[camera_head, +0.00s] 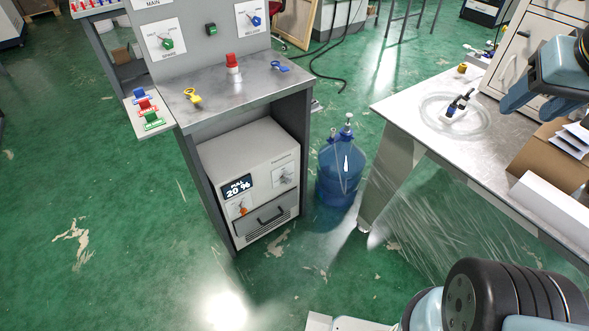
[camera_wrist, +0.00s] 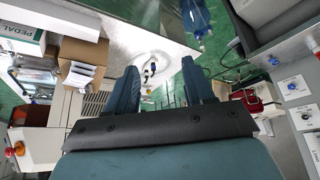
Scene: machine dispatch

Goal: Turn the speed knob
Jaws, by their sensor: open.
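An upright control panel in the head view bears a green knob (camera_head: 167,43) on a white dial plate at left and a blue knob (camera_head: 255,20) on another plate at right. Their labels are too small to read surely, so I cannot tell which is the speed knob. In the wrist view, a blue knob (camera_wrist: 291,86) shows on a grey panel at the right edge. My gripper (camera_wrist: 158,66) is open and empty, over the table area. In the head view it is at the right edge, well apart from the panel.
Below stands a grey power unit (camera_head: 255,165). A blue water jug (camera_head: 341,175) stands beside it. A metal table (camera_head: 400,105) is at right. Green floor is open at left.

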